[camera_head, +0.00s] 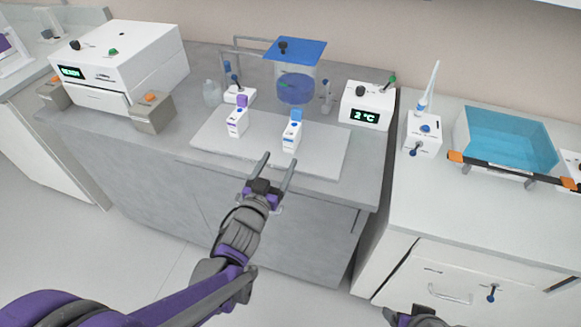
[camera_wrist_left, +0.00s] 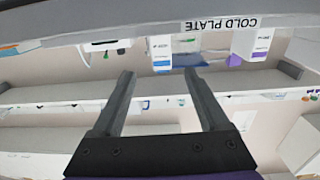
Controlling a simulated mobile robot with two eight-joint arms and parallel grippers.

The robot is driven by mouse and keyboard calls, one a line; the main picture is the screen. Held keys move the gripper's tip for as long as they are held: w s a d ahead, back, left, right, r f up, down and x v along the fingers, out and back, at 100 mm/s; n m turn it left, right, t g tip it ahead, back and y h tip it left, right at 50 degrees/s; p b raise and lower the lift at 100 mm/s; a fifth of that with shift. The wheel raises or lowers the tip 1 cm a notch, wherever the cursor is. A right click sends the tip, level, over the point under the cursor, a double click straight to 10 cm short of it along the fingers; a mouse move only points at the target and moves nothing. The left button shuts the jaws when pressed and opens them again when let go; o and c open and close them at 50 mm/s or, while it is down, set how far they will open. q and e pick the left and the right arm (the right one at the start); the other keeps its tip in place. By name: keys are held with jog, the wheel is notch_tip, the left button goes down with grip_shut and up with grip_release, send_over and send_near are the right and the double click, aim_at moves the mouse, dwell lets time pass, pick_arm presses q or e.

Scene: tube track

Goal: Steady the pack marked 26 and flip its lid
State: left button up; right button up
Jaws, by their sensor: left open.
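Two small white packs stand upright on the cold plate (camera_head: 215,140). One has a purple lid (camera_head: 242,101) above its white body (camera_head: 237,124); the other has a blue lid (camera_head: 296,113) above its white body (camera_head: 290,138). Their print is too small to tell which is marked 26. Both also show upside down in the left wrist view: the blue one (camera_wrist_left: 161,48) and the purple one (camera_wrist_left: 251,43). My left gripper (camera_head: 275,173) is open and empty, in front of the plate's front edge, apart from both packs. Part of my right gripper (camera_head: 420,316) shows at the bottom edge; its jaws are unclear.
Behind the plate stand a blue-lidded clear container (camera_head: 296,88), a small white device (camera_head: 240,96) and a 2 °C display box (camera_head: 367,107). A large white machine (camera_head: 125,60) is at left, a blue bath (camera_head: 508,138) at right. The plate's front strip is clear.

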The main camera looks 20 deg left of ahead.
aim_at(288, 142)
pick_arm(q)
jog(key=w, duration=1)
jog(key=shift+w+d, duration=0.15)
jog(key=shift+d, duration=0.05)
